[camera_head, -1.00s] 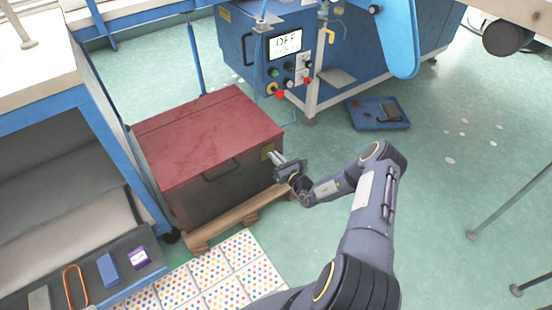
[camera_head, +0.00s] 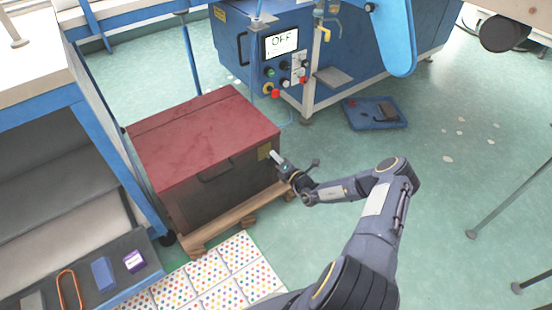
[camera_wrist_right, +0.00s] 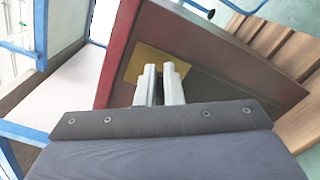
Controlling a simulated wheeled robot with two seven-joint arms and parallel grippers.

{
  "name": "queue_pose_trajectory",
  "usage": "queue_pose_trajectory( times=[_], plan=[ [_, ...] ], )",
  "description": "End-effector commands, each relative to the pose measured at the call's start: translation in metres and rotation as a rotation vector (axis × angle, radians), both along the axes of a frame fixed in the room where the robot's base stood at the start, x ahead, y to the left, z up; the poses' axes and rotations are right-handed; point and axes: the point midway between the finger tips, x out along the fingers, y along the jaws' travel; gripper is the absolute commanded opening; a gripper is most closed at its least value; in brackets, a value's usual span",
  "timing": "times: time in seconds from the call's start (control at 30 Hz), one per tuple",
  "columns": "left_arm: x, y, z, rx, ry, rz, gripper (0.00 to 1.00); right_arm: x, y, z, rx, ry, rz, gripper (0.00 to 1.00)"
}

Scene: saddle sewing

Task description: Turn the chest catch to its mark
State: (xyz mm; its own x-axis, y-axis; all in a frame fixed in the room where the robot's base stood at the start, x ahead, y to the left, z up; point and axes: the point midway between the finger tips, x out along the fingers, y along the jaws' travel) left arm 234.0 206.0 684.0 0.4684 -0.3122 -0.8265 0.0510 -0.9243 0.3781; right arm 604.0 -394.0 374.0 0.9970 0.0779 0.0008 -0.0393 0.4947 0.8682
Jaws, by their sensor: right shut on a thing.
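The chest (camera_head: 208,150) has a red lid and dark sides and stands on a wooden pallet. A yellow plate (camera_head: 264,152) is on its front near the right corner; it also shows in the right wrist view (camera_wrist_right: 147,60). My right gripper (camera_head: 275,156) is at this plate. In the right wrist view its two pale fingers (camera_wrist_right: 160,72) are close together over the plate, shut on the chest catch, which they mostly hide. The catch's mark cannot be made out. My left gripper is not in view.
A wooden pallet (camera_head: 210,233) sticks out below the chest. A blue machine (camera_head: 240,50) with an OFF screen stands behind. A blue tray (camera_head: 362,122) lies on the floor. A blue-framed bench stands at left. Floor to the right is mostly clear.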

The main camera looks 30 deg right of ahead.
Motion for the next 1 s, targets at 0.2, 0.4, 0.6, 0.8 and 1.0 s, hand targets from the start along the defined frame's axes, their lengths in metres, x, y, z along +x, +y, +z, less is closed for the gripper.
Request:
queue_pose_trajectory(
  times=[0.2,0.4,0.6,0.8,1.0],
  plan=[
    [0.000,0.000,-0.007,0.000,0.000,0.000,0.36,0.000,-0.002,-0.006,0.197,0.016,0.000,0.00],
    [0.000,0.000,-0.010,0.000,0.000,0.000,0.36,0.000,-0.002,-0.009,0.350,0.029,-0.001,0.00],
    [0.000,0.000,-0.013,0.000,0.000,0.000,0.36,0.000,-0.002,-0.011,0.455,0.038,0.001,0.00],
    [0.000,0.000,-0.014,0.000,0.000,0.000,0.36,0.000,-0.002,-0.012,0.513,0.043,0.001,0.00],
    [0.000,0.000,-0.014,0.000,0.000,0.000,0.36,0.000,-0.002,-0.012,0.534,0.045,0.002,0.00]
  ],
)
